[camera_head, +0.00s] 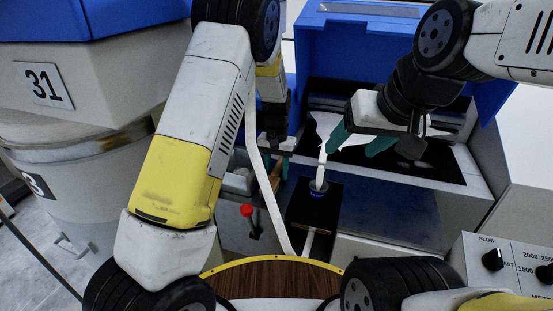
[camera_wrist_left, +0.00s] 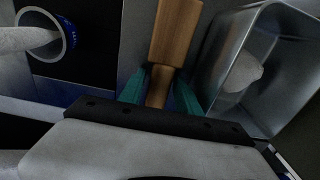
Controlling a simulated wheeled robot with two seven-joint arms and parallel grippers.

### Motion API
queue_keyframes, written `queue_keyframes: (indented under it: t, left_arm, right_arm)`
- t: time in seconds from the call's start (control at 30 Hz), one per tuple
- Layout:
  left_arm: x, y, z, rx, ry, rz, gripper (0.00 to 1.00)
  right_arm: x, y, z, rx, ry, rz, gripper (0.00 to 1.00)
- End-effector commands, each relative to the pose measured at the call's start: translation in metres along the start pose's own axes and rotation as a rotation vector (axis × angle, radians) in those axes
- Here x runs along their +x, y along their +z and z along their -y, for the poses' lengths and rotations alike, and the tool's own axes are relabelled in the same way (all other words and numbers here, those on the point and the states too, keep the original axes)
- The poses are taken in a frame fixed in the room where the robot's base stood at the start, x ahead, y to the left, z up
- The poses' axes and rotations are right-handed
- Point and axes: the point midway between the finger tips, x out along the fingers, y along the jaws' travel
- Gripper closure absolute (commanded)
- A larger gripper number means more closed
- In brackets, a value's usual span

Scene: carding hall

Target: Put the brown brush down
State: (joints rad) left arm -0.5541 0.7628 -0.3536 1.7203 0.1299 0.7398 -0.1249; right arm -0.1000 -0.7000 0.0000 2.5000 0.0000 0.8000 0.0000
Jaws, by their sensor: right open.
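The brown brush (camera_head: 276,174) hangs below my left gripper (camera_head: 275,148) in the head view, partly hidden by the gripper and arm. In the left wrist view, the brush (camera_wrist_left: 175,35) shows as a wooden piece with its narrower part between the teal fingers of my left gripper (camera_wrist_left: 161,92), which are closed against both its sides. I cannot tell whether its far end touches anything. My right gripper (camera_head: 358,142) is open, with its teal fingers apart in front of the blue machine.
A grey metal bin (camera_wrist_left: 225,75) with white fluff stands beside the brush. A red-knobbed lever (camera_head: 248,210) stands close by. A control panel (camera_head: 510,262) is at lower right.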

Motion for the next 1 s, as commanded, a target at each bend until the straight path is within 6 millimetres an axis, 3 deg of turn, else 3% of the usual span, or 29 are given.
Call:
queue_keyframes:
  t: [0.33, 0.47, 0.8, 1.0]
  left_arm:
    - [-0.001, 0.0, 0.0, 0.0, 0.0, 0.0, 0.52]
    - [-0.011, -0.001, 0.0, 0.0, 0.0, -0.003, 0.52]
    - [-0.081, -0.001, -0.001, 0.001, 0.001, -0.005, 0.52]
    - [-0.112, -0.001, -0.001, 0.0, 0.001, -0.003, 0.52]
  right_arm:
    - [0.0, 0.0, 0.0, 0.0, 0.0, 0.0, 0.36]
    - [0.0, 0.0, 0.0, 0.0, 0.0, 0.0, 0.36]
    - [0.0, 0.0, 0.0, 0.0, 0.0, 0.0, 0.36]
    - [0.0, 0.0, 0.0, 0.0, 0.0, 0.0, 0.36]
